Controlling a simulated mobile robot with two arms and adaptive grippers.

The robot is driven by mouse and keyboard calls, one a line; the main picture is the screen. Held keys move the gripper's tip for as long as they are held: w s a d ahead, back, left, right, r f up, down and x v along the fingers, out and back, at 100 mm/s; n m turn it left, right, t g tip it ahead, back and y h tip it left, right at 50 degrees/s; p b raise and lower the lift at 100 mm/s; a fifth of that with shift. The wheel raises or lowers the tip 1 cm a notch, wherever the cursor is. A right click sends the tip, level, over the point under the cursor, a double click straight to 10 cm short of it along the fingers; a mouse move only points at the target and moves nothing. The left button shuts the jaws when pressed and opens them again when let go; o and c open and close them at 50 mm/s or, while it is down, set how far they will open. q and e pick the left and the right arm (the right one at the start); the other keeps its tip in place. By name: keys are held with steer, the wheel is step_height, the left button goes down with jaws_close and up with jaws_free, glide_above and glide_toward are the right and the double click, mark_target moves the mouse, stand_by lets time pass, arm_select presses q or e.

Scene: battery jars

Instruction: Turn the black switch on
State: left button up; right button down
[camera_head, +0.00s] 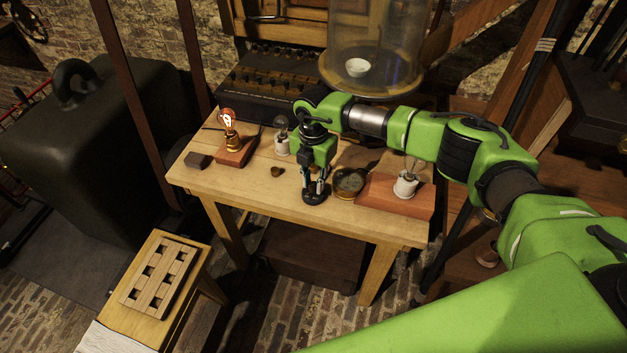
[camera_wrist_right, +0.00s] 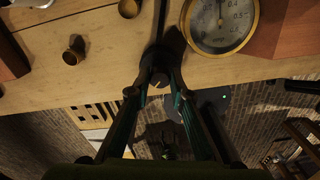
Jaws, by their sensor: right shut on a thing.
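The black switch (camera_head: 314,196) is a small dark round piece near the front edge of the wooden table. My right gripper (camera_head: 314,184) points down onto it. In the right wrist view the fingers (camera_wrist_right: 158,88) close around a small knob (camera_wrist_right: 159,79) on the switch, whose dark base (camera_wrist_right: 157,56) shows beyond them. The fingers hide part of the knob, so its exact turn is hard to read. My left gripper is in neither view.
A brass gauge (camera_head: 349,183) lies close right of the switch. Bulbs stand on the table (camera_head: 245,187): a lit one (camera_head: 228,119) at left, an unlit one (camera_head: 282,136) behind, and one in a white holder (camera_head: 405,186) on a red-brown block. A small brass cup (camera_head: 277,171) lies left.

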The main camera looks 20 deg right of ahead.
mark_target(313, 184)
steer(key=shift+w+r, duration=0.1)
steer(key=c, duration=1.8)
jaws_free()
step_height(313, 184, up, 12)
